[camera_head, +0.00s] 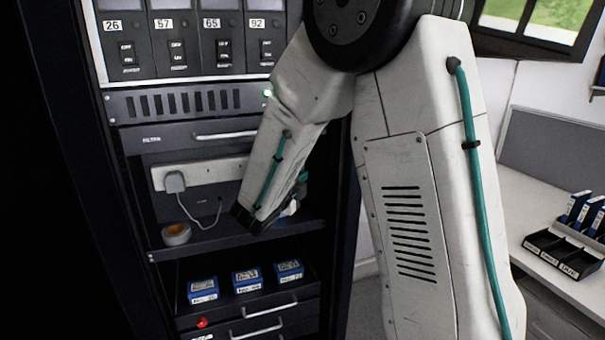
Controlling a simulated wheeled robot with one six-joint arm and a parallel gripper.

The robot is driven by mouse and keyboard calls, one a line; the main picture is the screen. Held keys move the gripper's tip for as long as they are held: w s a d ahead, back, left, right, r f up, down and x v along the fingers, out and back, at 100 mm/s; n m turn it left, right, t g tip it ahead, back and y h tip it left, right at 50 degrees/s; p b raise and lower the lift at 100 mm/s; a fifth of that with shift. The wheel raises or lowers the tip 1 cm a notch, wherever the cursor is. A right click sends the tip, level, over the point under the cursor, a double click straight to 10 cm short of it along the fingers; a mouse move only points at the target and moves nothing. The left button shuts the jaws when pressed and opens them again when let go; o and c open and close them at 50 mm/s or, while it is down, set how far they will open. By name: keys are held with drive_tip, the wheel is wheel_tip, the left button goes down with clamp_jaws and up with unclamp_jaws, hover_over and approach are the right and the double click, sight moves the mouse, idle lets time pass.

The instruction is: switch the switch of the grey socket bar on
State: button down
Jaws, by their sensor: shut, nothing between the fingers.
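The pale grey socket bar (208,171) is fixed along the back of an open bay in the dark rack. A grey plug (174,182) sits at its left end, with a thin cable hanging from it. My arm crosses in front of the bar's right end, so that part is hidden. I cannot make out a switch on the part that shows. My arm's dark lower end is in front of the bay's shelf, below and right of the bar. My gripper's fingers are not visible; the arm hides that area.
A small round orange-topped item (176,234) stands on the bay's shelf (210,240). Below, blue boxes (246,280) sit in a drawer. Numbered panels with switches (190,40) are above. A white bench (550,205) with a black tray (560,252) stands at right.

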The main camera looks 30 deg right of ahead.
drive_tip(key=v, duration=1)
drive_tip(key=shift+a+f, duration=0.2)
drive_tip(key=shift+f, duration=0.45)
